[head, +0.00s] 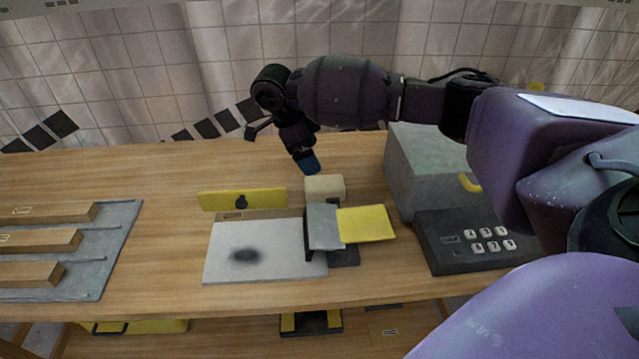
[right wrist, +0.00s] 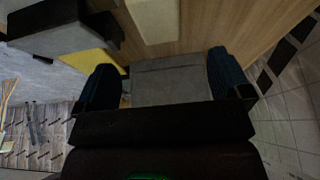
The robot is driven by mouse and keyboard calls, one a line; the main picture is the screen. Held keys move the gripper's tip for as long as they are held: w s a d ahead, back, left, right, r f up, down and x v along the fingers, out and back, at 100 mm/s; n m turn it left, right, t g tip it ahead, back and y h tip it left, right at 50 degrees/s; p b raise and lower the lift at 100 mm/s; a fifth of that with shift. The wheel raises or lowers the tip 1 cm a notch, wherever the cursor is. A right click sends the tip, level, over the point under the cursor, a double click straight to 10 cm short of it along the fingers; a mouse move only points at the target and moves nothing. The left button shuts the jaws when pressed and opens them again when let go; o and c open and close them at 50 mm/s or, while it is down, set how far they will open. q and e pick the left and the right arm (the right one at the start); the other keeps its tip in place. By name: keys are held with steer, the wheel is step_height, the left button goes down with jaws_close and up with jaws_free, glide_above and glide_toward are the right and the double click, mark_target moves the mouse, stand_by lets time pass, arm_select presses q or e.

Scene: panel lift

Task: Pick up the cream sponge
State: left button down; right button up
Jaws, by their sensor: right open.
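The cream sponge (head: 325,186) is a small pale block on the wooden table, behind the grey-and-yellow piece. In the right wrist view the pale block (right wrist: 155,18) shows at the top edge, partly cut off, beyond my fingertips. My right gripper (head: 309,164) is just behind and above the sponge in the head view, pointing down, apart from it. In the right wrist view its two blue fingertips (right wrist: 166,80) are spread wide with nothing held between them. My left gripper is not in view.
A yellow panel with a black knob (head: 243,200) stands left of the sponge, behind a smudged white board (head: 265,262). A grey-and-yellow piece (head: 367,223) is close in front. A grey box (head: 425,170) and black keypad (head: 478,240) stand right. A grey tray (head: 112,250) with wooden bars lies left.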

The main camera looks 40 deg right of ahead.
mark_target(324, 182)
steer(key=x, duration=0.4)
steer(key=shift+s, duration=0.15)
steer(key=shift+s+d+f, duration=0.1)
steer(key=shift+d+f, duration=0.1)
steer(key=shift+f, duration=0.5)
steer(key=b+x, duration=0.1)
steer(key=x, duration=0.3)
steer(key=shift+f, duration=0.3)
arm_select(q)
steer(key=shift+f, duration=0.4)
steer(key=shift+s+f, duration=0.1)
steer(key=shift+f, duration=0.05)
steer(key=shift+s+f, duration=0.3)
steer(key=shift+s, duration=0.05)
arm_select(e)
steer(key=shift+f, duration=0.25)
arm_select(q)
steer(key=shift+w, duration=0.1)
arm_select(e)
steer(key=shift+c, duration=0.4)
